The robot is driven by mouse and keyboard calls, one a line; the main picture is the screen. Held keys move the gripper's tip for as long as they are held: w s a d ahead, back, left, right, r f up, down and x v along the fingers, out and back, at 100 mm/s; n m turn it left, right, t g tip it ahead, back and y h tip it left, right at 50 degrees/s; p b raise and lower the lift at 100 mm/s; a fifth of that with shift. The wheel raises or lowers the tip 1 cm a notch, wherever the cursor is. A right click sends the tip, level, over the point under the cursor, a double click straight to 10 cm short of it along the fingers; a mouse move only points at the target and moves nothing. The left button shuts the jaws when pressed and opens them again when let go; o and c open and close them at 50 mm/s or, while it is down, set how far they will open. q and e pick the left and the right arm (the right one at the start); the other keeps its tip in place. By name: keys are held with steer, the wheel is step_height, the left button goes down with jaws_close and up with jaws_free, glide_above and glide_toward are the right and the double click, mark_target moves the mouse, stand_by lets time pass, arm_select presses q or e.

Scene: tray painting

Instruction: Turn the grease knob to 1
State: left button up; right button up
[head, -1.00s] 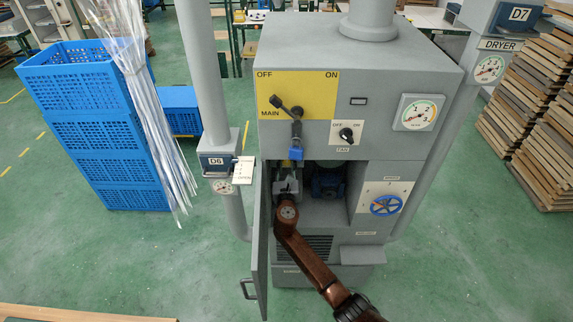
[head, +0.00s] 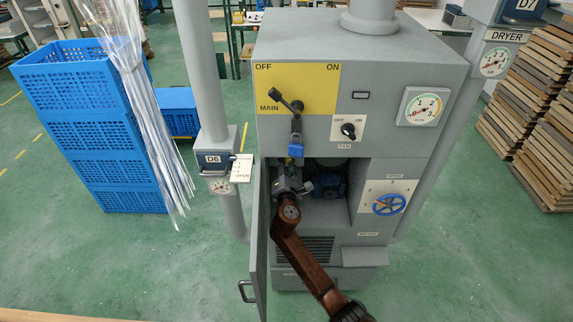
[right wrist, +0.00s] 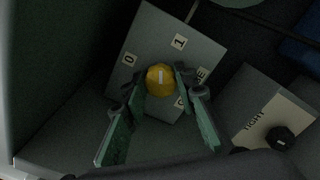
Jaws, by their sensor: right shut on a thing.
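The yellow grease knob (right wrist: 160,80) sits on a grey plate (right wrist: 150,35) in the right wrist view. Its white mark points up in the picture, between the labels 0 (right wrist: 128,60) and 1 (right wrist: 180,42). My right gripper (right wrist: 160,88) is shut on the knob, one finger on each side. The fingers partly cover the GREASE label. In the head view my right gripper (head: 288,183) is inside the open cabinet bay, and the knob is hidden there. My left gripper is not in view.
The open cabinet door (head: 257,245) stands left of my right arm. The bay's right side has a panel with a blue handwheel (head: 389,204). A black knob (right wrist: 280,138) with a TIGHT label is beside the plate. A blue padlock (head: 296,148) hangs above the bay.

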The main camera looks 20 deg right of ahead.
steer(key=m+b, duration=0.2)
steer(key=m, duration=0.3)
steer(key=shift+f, duration=0.15)
steer(key=shift+m, duration=0.4)
steer(key=o, duration=1.2)
steer(key=shift+c, duration=0.2)
steer(key=shift+s, duration=0.2)
steer(key=v, duration=1.1)
steer(key=shift+s, duration=0.3)
steer(key=shift+a, duration=0.15)
